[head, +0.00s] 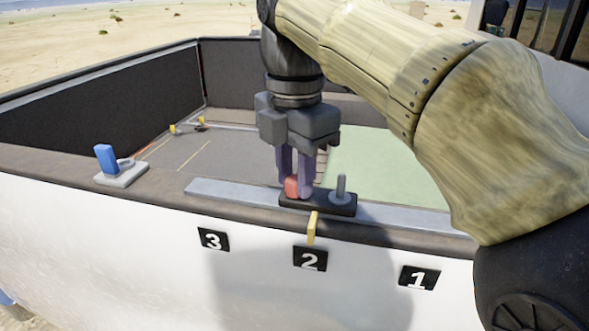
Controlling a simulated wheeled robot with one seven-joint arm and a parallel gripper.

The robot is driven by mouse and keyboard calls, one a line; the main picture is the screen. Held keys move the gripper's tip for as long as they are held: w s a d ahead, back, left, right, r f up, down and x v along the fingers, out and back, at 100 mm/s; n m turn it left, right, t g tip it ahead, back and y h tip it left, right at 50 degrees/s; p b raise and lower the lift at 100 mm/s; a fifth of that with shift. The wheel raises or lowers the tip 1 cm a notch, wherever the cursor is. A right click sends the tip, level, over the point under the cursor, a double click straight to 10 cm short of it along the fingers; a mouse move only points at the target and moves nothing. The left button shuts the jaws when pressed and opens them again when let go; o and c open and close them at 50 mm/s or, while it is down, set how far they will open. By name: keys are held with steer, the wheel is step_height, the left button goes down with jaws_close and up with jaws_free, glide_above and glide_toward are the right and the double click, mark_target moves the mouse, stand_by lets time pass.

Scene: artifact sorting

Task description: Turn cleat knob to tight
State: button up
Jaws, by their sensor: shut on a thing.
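A red knob (291,187) sits on a black base plate (318,206) on the truck bed's side wall, above the label 2. My gripper (298,187) points down from above and is shut on the red knob, with its purple-grey fingers around it. The fingers hide part of the knob. A grey post with a round foot (341,194) stands on the same base, just right of my fingers. A yellow tab (312,227) hangs below the base over the wall's edge. A blue knob (105,158) stands tilted on a grey base (121,174) at the left.
Black labels 3 (213,240), 2 (310,259) and 1 (419,278) are on the white outer side. A grey rail (232,196) runs along the wall top. The bed holds a pale green area (383,165) and small yellow pieces (173,129). My arm covers the right.

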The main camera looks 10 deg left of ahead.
steer(key=shift+r, duration=0.1)
steer(key=m+p, duration=0.2)
steer(key=m, duration=0.2)
steer(key=shift+r+p, duration=0.1)
steer(key=shift+p, duration=0.25)
steer(key=m+p, duration=0.2)
steer(key=m, duration=0.3)
steer(key=shift+w, duration=0.1)
steer(key=m+p, duration=0.2)
steer(key=m, duration=0.2)
steer(key=m+p, duration=0.1)
steer(key=m, duration=0.3)
steer(key=shift+w+m, duration=0.1)
steer(key=shift+m, duration=0.2)
steer(key=o, duration=1)
steer(key=shift+c, duration=0.2)
